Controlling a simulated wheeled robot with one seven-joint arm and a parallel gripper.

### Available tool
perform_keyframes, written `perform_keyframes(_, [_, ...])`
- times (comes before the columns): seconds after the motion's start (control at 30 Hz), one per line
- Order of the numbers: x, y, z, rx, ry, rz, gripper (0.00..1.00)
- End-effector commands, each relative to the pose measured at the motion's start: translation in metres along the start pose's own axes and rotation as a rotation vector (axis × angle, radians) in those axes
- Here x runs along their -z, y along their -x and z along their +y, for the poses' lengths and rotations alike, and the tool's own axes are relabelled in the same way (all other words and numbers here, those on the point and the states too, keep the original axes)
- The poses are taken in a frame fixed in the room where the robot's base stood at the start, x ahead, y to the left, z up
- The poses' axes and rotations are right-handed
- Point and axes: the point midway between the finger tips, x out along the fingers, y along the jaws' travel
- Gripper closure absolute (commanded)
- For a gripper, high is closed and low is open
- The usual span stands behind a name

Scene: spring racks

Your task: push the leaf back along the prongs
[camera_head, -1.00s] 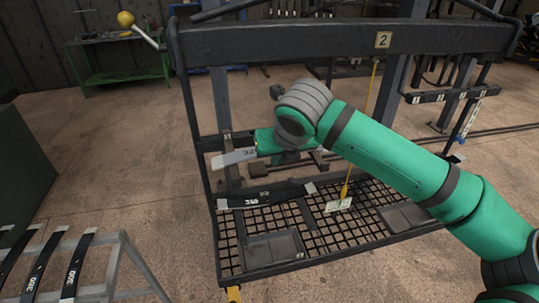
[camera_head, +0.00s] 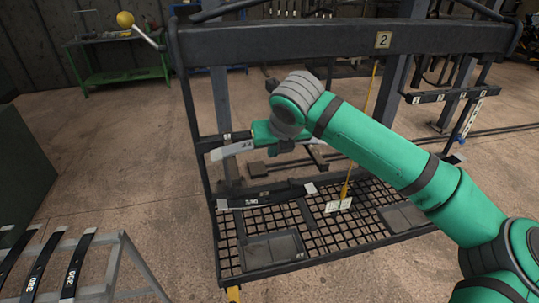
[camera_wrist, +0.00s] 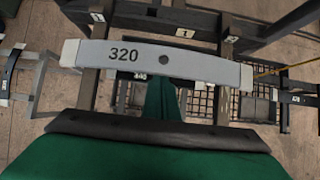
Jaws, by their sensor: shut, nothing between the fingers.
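The leaf is a grey, slightly curved bar marked 320 with a hole and pale ends. It lies across the rack's upper prongs in the wrist view (camera_wrist: 190,58). My gripper (camera_head: 262,133) is shut and empty, close in front of the leaf. In the wrist view its dark front edge (camera_wrist: 160,130) runs roughly parallel to the leaf, with a gap between them in the picture. I cannot tell whether they touch.
A black leaf marked 340 (camera_head: 262,195) lies on the lower prongs. Below it is a mesh shelf (camera_head: 290,222) with flat trays. A yellow cord with a tag (camera_head: 338,205) hangs at mid-rack. Several black leaves lie on a stand (camera_head: 75,265) at lower left.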

Motion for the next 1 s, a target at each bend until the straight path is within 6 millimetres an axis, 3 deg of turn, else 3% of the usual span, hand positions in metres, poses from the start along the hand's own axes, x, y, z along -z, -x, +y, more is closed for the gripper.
perform_keyframes(1.0, [-0.029,-0.020,0.000,-0.001,0.000,-0.001,1.00])
